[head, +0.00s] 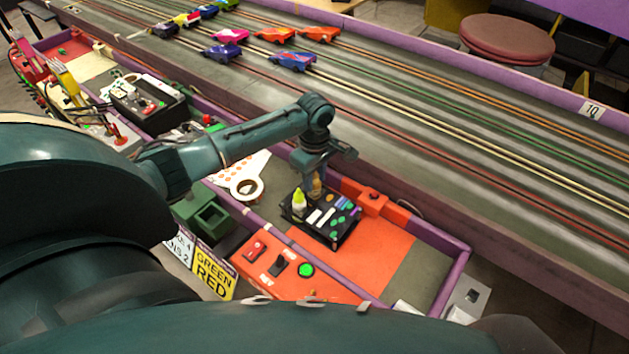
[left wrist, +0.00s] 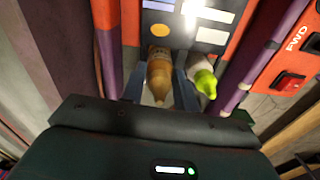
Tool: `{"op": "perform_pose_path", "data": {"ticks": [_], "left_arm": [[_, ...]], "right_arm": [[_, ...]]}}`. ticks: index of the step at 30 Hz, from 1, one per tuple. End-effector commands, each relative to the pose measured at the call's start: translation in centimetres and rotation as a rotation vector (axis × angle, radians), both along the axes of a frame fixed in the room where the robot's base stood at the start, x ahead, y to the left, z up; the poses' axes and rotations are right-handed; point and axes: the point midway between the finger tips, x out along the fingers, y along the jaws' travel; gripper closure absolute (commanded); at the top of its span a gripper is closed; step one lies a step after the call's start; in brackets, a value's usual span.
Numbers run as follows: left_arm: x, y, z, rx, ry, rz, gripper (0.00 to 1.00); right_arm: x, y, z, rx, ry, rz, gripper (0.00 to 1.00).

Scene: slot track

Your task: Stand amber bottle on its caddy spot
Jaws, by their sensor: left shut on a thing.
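The amber bottle (head: 316,188) is upright between the fingers of my left gripper (head: 318,176), at the back left part of the black caddy (head: 342,240). In the left wrist view the amber bottle (left wrist: 158,74) shows its tapered nozzle, with a finger of my left gripper (left wrist: 159,92) on each side. The gripper is shut on it. I cannot tell whether its base touches the caddy. A white bottle with a yellow-green top (head: 299,203) stands on the caddy's left corner, close beside; it also shows in the left wrist view (left wrist: 203,80). My right gripper is not in view.
The caddy also holds green, blue and white pieces. An orange box (head: 372,200) is behind it, and a red switch panel (head: 277,264) is in front. A white tape roll (head: 247,188) lies to the left. The purple rail (head: 445,285) bounds the tray's right end.

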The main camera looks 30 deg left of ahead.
Motion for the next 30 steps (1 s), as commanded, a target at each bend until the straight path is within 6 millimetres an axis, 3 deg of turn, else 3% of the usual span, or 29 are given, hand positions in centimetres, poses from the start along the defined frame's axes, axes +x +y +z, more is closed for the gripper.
{"op": "perform_pose_path", "data": {"ticks": [3, 14, 15, 22, 30], "left_arm": [[-0.01, 0.02, -1.43, 0.001, 0.000, 0.000, 0.92], [-0.02, -0.03, -1.72, -0.001, 0.000, -0.001, 0.92], [-0.01, -0.01, -1.71, -0.001, 0.000, -0.001, 0.66], [-0.01, 0.00, -1.70, 0.000, 0.000, -0.001, 0.48], [0.03, 0.03, -1.52, 0.001, -0.002, -0.001, 0.48]], "right_arm": [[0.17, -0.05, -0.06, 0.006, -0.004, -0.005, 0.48], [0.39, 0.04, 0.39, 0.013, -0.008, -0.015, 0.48], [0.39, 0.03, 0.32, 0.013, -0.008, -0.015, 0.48], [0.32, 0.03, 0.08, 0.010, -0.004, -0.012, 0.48], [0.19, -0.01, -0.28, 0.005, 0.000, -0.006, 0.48]]}}
